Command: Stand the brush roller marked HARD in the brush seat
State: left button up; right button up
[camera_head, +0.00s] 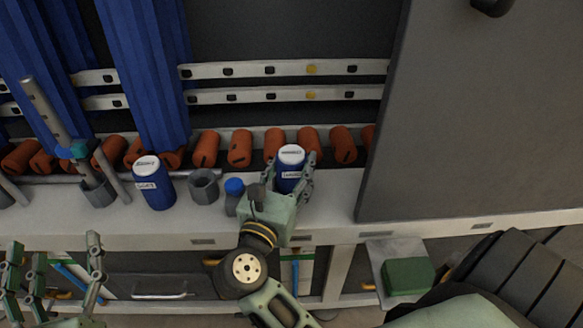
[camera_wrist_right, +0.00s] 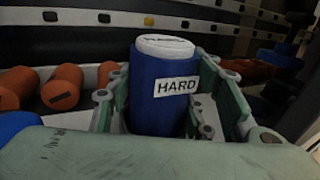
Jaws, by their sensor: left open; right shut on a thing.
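The HARD brush roller (camera_wrist_right: 162,90) is a blue cylinder with a white top and a white HARD label, upright in the right wrist view. It also shows in the head view (camera_head: 291,158). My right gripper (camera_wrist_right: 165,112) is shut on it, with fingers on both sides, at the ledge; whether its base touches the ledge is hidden. An empty grey hexagonal cup (camera_head: 204,187), which looks like the brush seat, stands to its left. My left gripper (camera_head: 55,268) is open and empty at the lower left, in front of the ledge.
Another blue roller (camera_head: 154,184) with an unclear label stands left of the cup. A small blue-capped item (camera_head: 234,187) stands between cup and right gripper. A rod stands in a grey holder (camera_head: 97,190). Orange rollers (camera_head: 239,148) line the back; a grey panel (camera_head: 470,120) blocks the right.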

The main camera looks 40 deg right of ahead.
pick_arm(q)
jog(key=shift+s+r, duration=0.1)
jog(key=shift+r, duration=0.3)
pick_arm(e)
jog(key=shift+f, duration=0.1)
jog(key=o, duration=1.4)
jog(key=shift+c, duration=0.2)
pick_arm(q)
jog(key=shift+r+t, duration=0.15)
jog(key=shift+t, duration=0.15)
